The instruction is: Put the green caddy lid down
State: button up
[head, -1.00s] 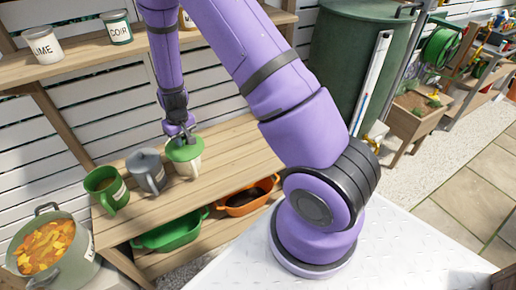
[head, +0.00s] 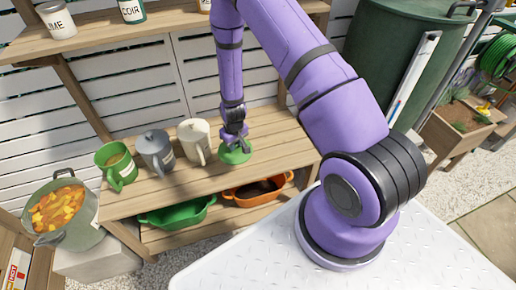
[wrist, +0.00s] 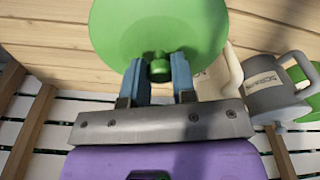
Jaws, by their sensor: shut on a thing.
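The green caddy lid (head: 235,154) is a round disc with a small knob, at the right of the row of caddies on the wooden bench (head: 185,187). My gripper (head: 236,143) is above it, and in the wrist view its blue fingers (wrist: 160,72) are shut on the knob of the lid (wrist: 130,25). The lid is at or very near the bench top; I cannot tell whether it touches.
A green trug (head: 178,212) and an orange trug (head: 258,189) sit on the shelf below. Labelled tins (head: 57,20) stand on the upper shelf. The bench right of the lid is clear.

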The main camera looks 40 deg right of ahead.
jog(key=shift+n, duration=0.6)
jog(key=s+d+f, duration=0.1)
jog(key=f, duration=0.1)
jog(key=s+f, duration=0.1)
jog(key=f, duration=0.2)
jog(key=s+d+f, duration=0.1)
jog(key=f, duration=0.2)
jog(key=shift+s+d, duration=0.25)
jog(key=shift+d, duration=0.05)
jog(key=w+d, duration=0.3)
jog(key=w+d+f, duration=0.1)
jog(key=w+d, duration=0.2)
jog(key=d, duration=0.1)
jog(key=w+d, duration=0.3)
jog(key=shift+d+f, duration=0.15)
jog(key=shift+d, duration=0.25)
jog(key=shift+w+d+f, duration=0.1)
jog(key=shift+d+f, duration=0.05)
jog(key=shift+f, duration=0.75)
jog(key=shift+w+d+f, duration=0.1)
jog(key=shift+d+f, duration=0.05)
jog(key=shift+f, duration=0.7)
jog(key=o, duration=0.9)
jog(key=shift+f, duration=0.15)
